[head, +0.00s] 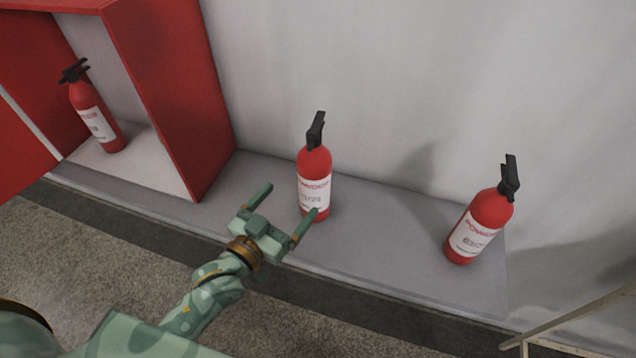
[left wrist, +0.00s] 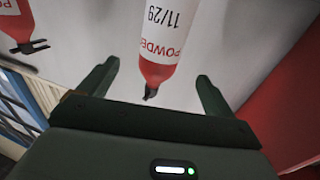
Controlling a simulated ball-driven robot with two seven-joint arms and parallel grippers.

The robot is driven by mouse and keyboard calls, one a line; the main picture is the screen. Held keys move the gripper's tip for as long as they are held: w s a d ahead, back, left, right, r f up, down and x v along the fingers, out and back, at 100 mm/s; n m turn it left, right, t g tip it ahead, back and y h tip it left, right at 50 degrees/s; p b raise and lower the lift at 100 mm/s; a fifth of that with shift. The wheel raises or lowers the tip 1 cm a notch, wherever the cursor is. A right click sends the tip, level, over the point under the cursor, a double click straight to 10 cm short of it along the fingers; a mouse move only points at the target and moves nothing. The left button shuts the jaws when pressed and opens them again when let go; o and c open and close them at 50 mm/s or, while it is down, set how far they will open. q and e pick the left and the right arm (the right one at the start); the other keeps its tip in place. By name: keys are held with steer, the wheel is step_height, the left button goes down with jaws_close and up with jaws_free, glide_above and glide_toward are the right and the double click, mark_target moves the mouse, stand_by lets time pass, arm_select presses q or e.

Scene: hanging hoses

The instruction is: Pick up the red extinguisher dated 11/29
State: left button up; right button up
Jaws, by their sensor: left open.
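The red extinguisher dated 11/29 (head: 314,178) stands upright on the grey ledge in the middle of the head view, with a black handle and a white label. In the left wrist view the same extinguisher (left wrist: 163,45) appears upside down, its 11/29 label readable, between the two fingers. My left gripper (head: 287,212) is open and empty, just in front of the extinguisher's lower part, its fingers pointing towards it. One fingertip overlaps the label's lower edge in the head view; I cannot tell whether it touches. My right gripper is not in view.
Another red extinguisher (head: 479,226) stands on the ledge at the right. A third (head: 96,117) stands inside an open red cabinet (head: 172,90) at the left. The cabinet's side wall rises left of my gripper.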

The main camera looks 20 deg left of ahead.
mark_target(305, 182)
arm_select(q)
steer(key=x, duration=0.6)
steer(key=shift+f+b, duration=0.1)
steer(key=shift+b, duration=0.2)
steer(key=b+x, duration=0.1)
steer(key=x, duration=0.4)
steer(key=shift+w, duration=0.2)
steer(key=shift+s+r, duration=0.1)
steer(key=shift+r, duration=0.1)
steer(key=shift+c, duration=0.5)
steer(key=c, duration=1.6)
steer(key=shift+r, duration=0.15)
steer(key=shift+c, duration=1.3)
